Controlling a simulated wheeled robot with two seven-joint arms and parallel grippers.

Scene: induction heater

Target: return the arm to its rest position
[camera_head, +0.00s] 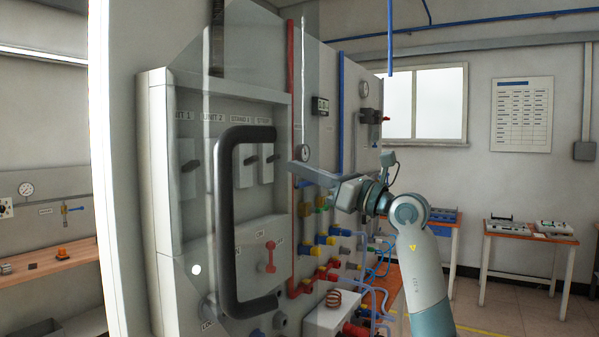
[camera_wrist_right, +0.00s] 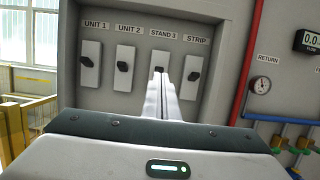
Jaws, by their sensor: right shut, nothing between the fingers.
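My right gripper (camera_head: 296,168) reaches in from the right, in front of the heater cabinet (camera_head: 157,200). It points left toward the recessed switch panel (camera_head: 200,95). In the right wrist view its fingers (camera_wrist_right: 164,78) are shut together and empty, with the tips overlapping the STAND 3 switch (camera_wrist_right: 159,62). Whether they touch it cannot be told. The UNIT 1 switch (camera_wrist_right: 88,62), UNIT 2 switch (camera_wrist_right: 124,66) and STRIP switch (camera_wrist_right: 195,70) show beside it. My right arm (camera_head: 418,260) is bent and raised. My left gripper is not in view.
A clear door with a large dark handle (camera_head: 226,230) stands in the foreground. Colored valves and pipes (camera_head: 325,240), a gauge (camera_head: 305,153) and a copper coil (camera_head: 333,298) lie near the arm. Tables (camera_head: 530,236) stand at the back right, with open floor before them.

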